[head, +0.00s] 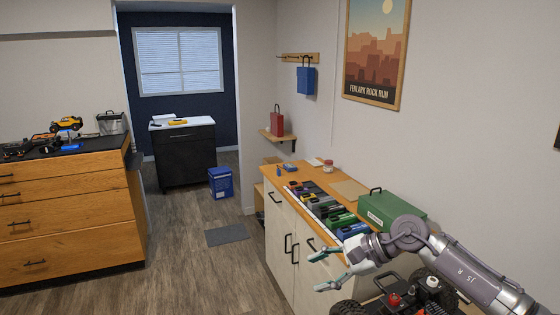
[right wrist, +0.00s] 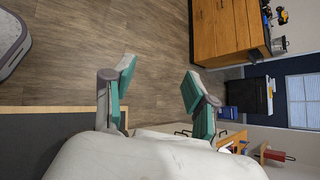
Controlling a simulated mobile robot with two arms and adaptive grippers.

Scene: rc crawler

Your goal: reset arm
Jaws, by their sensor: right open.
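My right arm (head: 470,270) reaches in from the right edge in the head view. Its gripper (head: 320,272) points left, with its two teal-padded fingers spread apart and nothing between them. It hangs in the air beside the front of the wooden-topped cabinet (head: 283,225). In the right wrist view, the open fingers (right wrist: 158,80) show bare wooden floor (right wrist: 155,35) beyond them. My left gripper is not in view.
A row of coloured boxes (head: 325,208) and a green case (head: 388,208) stand on the cabinet. A crawler vehicle (head: 420,296) sits below my right forearm. A wooden drawer unit (head: 65,205) stands at left. The floor between is mostly clear, with a grey mat (head: 227,235).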

